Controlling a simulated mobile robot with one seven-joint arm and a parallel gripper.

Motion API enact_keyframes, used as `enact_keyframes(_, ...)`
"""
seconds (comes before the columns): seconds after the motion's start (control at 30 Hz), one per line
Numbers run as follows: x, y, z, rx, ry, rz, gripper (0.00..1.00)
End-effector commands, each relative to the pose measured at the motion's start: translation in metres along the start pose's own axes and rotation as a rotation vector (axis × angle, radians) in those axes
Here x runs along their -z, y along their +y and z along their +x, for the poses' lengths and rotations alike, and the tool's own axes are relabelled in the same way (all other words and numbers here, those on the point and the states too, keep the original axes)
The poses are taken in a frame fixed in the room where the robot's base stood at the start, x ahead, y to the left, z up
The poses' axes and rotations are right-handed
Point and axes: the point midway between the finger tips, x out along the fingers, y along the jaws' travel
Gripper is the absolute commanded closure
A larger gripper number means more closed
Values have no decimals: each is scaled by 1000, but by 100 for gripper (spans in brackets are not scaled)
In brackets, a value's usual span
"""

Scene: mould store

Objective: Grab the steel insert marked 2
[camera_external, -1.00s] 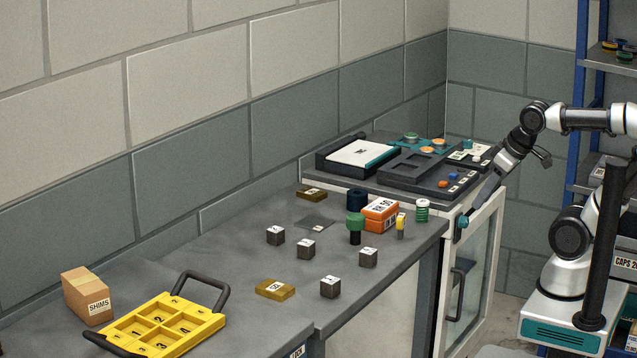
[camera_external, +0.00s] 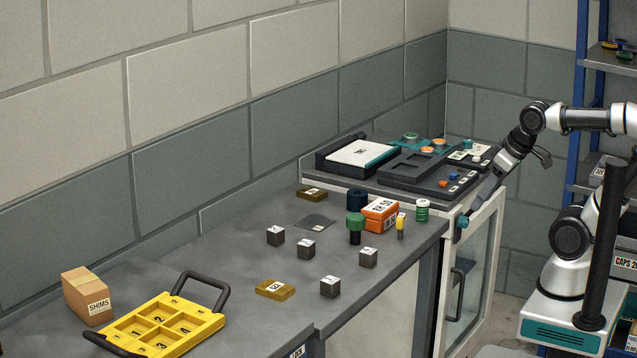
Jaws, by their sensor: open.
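Several small dark steel cubes with white labels on top stand apart on the grey bench: one at the back left (camera_external: 275,236), one just in front of it (camera_external: 306,249), one at the right (camera_external: 368,258) and one at the front (camera_external: 330,288). Their marks are too small for me to tell which is the 2. My gripper (camera_external: 462,222) hangs pointing down beside the cabinet, at the right end of the bench.
A yellow tray (camera_external: 187,341) with numbered compartments and a SHIMS box (camera_external: 88,296) are at the left. Brass blocks (camera_external: 275,290) lie near the cubes. A green-topped peg (camera_external: 355,228), orange box (camera_external: 381,214) and yellow piece (camera_external: 400,226) stand between the cubes and my gripper.

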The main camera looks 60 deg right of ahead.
Motion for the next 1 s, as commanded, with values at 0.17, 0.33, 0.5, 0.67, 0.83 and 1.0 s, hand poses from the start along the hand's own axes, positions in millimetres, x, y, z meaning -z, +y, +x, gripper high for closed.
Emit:
enact_keyframes(0.17, 19, -4, -9, 4, -8, 1, 53)
enact_keyframes(0.33, 97, -24, -34, 14, -41, 19, 53)
enact_keyframes(0.5, 194, -69, -39, 12, -75, 45, 53)
enact_keyframes(0.67, 268, -130, -22, 0, -96, 63, 53)
enact_keyframes(0.83, 320, -208, 11, -19, -107, 75, 53)
enact_keyframes(1.0, 338, -272, 45, -35, -104, 82, 53)
